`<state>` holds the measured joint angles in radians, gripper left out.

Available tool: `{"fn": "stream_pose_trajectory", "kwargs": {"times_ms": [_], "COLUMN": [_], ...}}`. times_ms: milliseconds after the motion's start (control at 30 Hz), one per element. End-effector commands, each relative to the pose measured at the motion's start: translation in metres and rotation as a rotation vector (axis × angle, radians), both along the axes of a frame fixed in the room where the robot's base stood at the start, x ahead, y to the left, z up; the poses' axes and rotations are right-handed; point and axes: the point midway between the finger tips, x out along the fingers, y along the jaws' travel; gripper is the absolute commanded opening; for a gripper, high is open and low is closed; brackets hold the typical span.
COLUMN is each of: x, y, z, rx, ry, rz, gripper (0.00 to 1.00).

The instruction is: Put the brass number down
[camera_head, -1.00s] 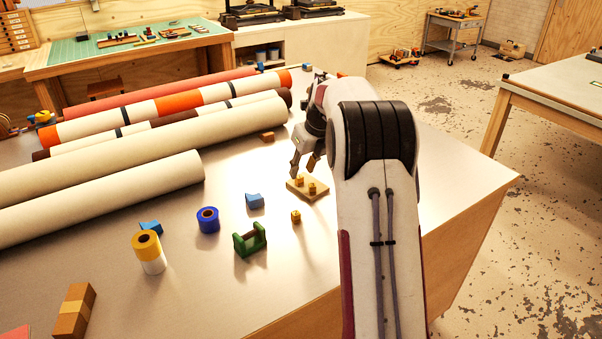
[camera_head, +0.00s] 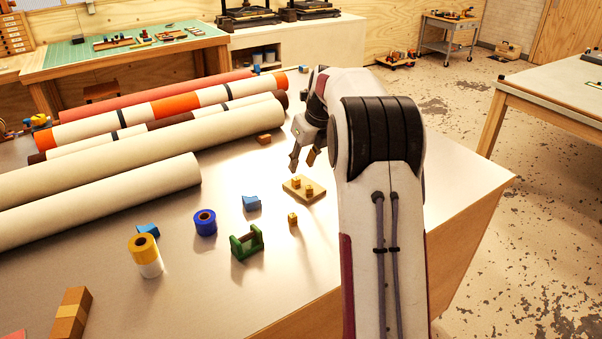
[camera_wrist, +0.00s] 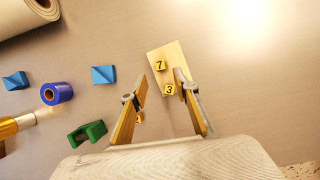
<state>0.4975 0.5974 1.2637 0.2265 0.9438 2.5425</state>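My gripper (camera_head: 302,164) is open and empty just above the small wooden board (camera_head: 305,196). Two brass number cubes stand on the board: the 7 (camera_wrist: 160,65) and the 3 (camera_wrist: 168,89). In the wrist view the fingers (camera_wrist: 160,76) spread to either side of them, and the right finger covers part of the board (camera_wrist: 158,52). A third brass cube (camera_head: 292,219) rests on the table in front of the board. In the wrist view it is partly hidden by the left finger, and its number is hard to read.
Left of the board are a blue block (camera_head: 251,203), a green holder (camera_head: 246,243), a blue roll (camera_head: 205,222) and a yellow and white roll (camera_head: 145,256). Long rolls (camera_head: 120,157) fill the table's back left. The table right of the board is clear to its edge.

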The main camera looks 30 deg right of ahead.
Motion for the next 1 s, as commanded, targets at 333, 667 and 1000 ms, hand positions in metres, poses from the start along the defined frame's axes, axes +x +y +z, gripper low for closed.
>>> {"fn": "stream_pose_trajectory", "kwargs": {"times_ms": [333, 667, 1000], "x": [-0.004, -0.033, -0.084], "y": [0.009, 0.058, 0.120], "z": [0.008, 0.047, 0.086], "rx": [-0.023, -0.161, -0.353], "ry": [-0.002, -0.007, -0.012], "rz": [0.052, 0.374, 0.814], "gripper": [0.30, 0.30, 0.30]}}
